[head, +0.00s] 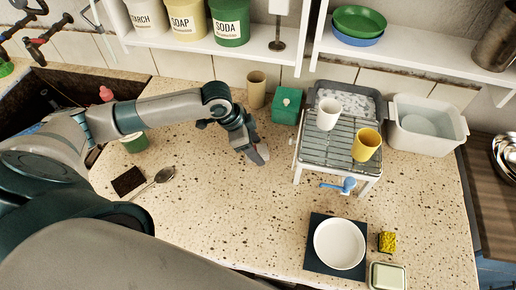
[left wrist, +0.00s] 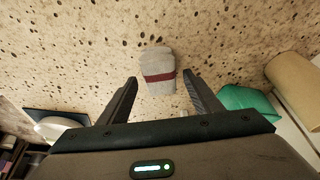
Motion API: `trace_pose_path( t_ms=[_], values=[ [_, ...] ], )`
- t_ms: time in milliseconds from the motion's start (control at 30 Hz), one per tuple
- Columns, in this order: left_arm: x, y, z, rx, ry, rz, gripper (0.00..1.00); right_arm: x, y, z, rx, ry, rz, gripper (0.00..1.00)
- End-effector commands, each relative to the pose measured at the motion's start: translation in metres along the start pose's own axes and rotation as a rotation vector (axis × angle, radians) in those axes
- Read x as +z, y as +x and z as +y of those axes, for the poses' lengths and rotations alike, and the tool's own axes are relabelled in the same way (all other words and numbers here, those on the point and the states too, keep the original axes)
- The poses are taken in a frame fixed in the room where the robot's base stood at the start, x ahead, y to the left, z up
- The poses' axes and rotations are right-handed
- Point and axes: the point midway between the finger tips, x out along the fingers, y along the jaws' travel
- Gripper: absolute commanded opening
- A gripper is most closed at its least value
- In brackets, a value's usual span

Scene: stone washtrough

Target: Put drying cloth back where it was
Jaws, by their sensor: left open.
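The drying cloth (left wrist: 158,72) is a small folded grey cloth with a dark red stripe. In the left wrist view it lies on the speckled counter, just beyond and between my fingertips. My left gripper (left wrist: 160,80) is open, one finger to each side of the cloth's near end, and does not grip it. In the head view my left gripper (head: 254,155) is low over the middle of the counter, left of the dish rack (head: 338,147); there the cloth is mostly hidden by the gripper. My right gripper is not in view.
The rack holds a white cup (head: 327,114) and a yellow cup (head: 366,145). A green box (head: 287,106) and tan cup (head: 256,89) stand behind my gripper. A plate (head: 339,243) on a dark mat and a sponge (head: 387,242) are in front. The counter's middle front is clear.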

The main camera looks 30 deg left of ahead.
Motion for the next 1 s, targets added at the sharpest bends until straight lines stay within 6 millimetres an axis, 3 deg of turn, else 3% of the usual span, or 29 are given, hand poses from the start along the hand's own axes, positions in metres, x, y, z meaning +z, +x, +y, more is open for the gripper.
trace_pose_path(
  t_ms=[600, 1000],
  values=[
    [0.000, -0.097, -0.001, -0.002, 0.001, 0.000, 0.59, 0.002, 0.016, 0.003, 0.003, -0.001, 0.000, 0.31],
    [0.000, -0.109, 0.000, 0.001, 0.000, -0.001, 0.59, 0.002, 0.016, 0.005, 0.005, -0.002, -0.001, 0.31]
  ],
)
